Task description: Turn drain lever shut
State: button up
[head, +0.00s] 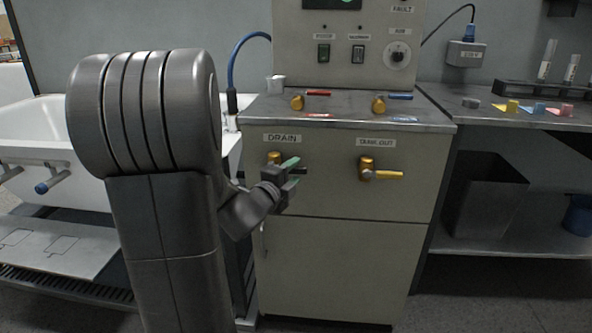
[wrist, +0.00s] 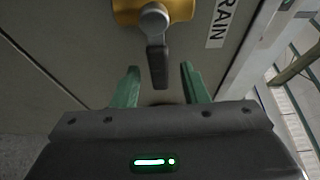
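The drain lever has a brass body (head: 274,157) under the DRAIN label on the cabinet front. Its dark handle (head: 300,170) points right, roughly level, in the head view. In the wrist view the handle (wrist: 157,62) hangs from a grey hub on the brass body (wrist: 170,9). My gripper (wrist: 160,72) is open, with one green finger on each side of the handle's end and visible gaps on both sides. In the head view my gripper (head: 292,171) is at the handle and hides part of the valve.
Small red (head: 318,93) and blue (head: 399,97) levers lie on the cabinet top. A white tub (head: 60,120) stands left, a bench with a dark bin (head: 482,195) right.

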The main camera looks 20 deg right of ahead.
jog(key=p+v, duration=0.1)
jog(key=v, duration=1)
jog(key=shift+s+a+p, duration=0.25)
jog(key=shift+p, duration=0.1)
jog(key=b+x, duration=0.2)
jog(key=x, duration=1.1)
jog(key=shift+w+d, duration=0.2)
jog(key=shift+d, duration=0.15)
jog(key=shift+f+m, duration=0.1)
jog(key=shift+m, duration=0.2)
